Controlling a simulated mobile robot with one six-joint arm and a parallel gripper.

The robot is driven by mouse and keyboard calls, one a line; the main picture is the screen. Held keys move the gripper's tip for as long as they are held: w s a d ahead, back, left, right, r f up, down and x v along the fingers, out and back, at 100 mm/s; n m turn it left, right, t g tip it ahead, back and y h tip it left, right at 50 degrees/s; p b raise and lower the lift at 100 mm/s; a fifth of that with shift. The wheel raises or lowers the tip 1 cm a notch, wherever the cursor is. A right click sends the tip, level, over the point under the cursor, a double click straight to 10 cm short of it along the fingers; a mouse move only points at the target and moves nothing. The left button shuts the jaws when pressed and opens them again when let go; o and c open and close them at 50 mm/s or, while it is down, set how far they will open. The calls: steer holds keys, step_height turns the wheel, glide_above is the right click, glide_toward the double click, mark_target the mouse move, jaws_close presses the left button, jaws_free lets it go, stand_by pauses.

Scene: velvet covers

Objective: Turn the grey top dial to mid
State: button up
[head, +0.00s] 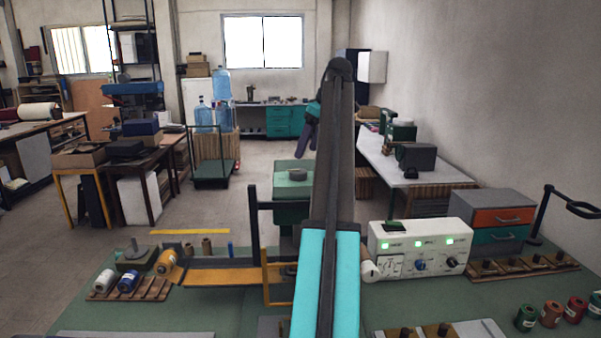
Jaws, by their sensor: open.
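A grey round dial (297,173) sits on the flat top of a green block-shaped machine (292,190), just left of my arm near the middle of the head view. Its setting cannot be read at this size. My gripper (303,153) shows as a small dark purple shape left of my raised arm, pointing downward. In the picture it is just above the dial and looks apart from it. It is open, with nothing seen in it. My arm covers the right side of the machine.
A white control box (418,247) with small knobs and green lights stands right of my arm. Left are spools on a wooden rack (130,288) and an orange-brown strip (235,276). A dark post (253,220) stands beside the machine. The green table's left front is mostly clear.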

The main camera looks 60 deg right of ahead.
mark_target(298, 171)
steer(key=shift+b+x, duration=0.85)
steer(key=shift+x, duration=0.7)
steer(key=shift+p+x, duration=0.95)
steer(key=shift+x, duration=1.85)
